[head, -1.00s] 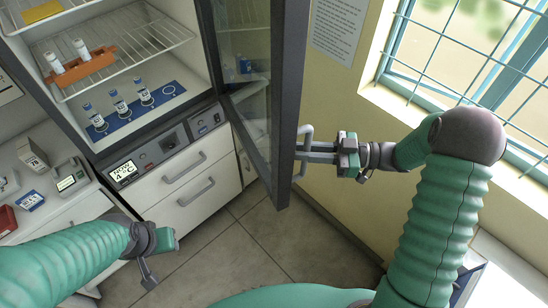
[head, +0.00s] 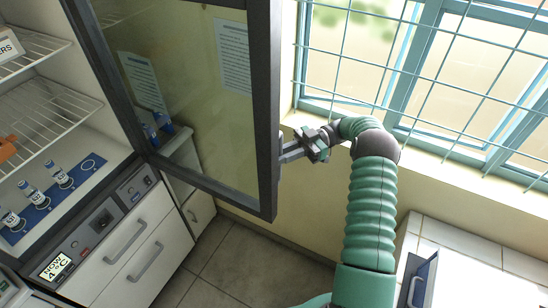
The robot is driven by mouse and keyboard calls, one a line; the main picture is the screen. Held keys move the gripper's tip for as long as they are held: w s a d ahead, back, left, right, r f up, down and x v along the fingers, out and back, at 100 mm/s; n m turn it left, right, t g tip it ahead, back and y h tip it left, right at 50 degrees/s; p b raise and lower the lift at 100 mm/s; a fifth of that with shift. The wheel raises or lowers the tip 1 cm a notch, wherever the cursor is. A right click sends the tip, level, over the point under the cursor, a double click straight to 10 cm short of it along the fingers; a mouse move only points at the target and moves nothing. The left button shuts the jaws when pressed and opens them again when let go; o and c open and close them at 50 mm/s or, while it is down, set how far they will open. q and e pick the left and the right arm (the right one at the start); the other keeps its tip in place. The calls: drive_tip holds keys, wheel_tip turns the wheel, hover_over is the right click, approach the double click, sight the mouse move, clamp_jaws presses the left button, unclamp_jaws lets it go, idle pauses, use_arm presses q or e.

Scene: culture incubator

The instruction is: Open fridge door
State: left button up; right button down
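The fridge door (head: 261,110), a dark frame around a glass pane, stands swung open in the head view, with the lit interior at left uncovered. My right gripper (head: 290,150) is at the outer side of the door's free edge, at the handle. The handle is mostly hidden by the fingers and the door frame, and I cannot tell whether the fingers are closed on it. My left gripper is not in view.
Inside the fridge are wire shelves (head: 55,110) and vials on a blue mat (head: 85,170). Drawers (head: 125,250) and a display reading 4 °C (head: 55,266) are below. A barred window (head: 430,70) and a white tiled counter (head: 470,265) are at right. The floor below the door is clear.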

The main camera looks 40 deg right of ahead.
drive_tip(key=shift+w+d, duration=0.2)
drive_tip(key=shift+d, duration=0.25)
drive_tip(key=c, duration=1.8)
unclamp_jaws()
drive_tip(key=o, duration=0.4)
drive_tip(key=shift+a+r, duration=0.15)
drive_tip(key=shift+a, duration=0.15)
drive_tip(key=shift+o, duration=0.2)
drive_tip(key=shift+s+a, duration=0.1)
drive_tip(key=shift+a, duration=0.2)
use_arm(q)
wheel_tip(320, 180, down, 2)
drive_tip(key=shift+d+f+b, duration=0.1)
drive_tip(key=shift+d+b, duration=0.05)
drive_tip(key=shift+b, duration=0.9)
use_arm(e)
drive_tip(key=s+d, duration=0.1)
drive_tip(key=d, duration=0.6)
drive_tip(key=shift+s+d, duration=0.15)
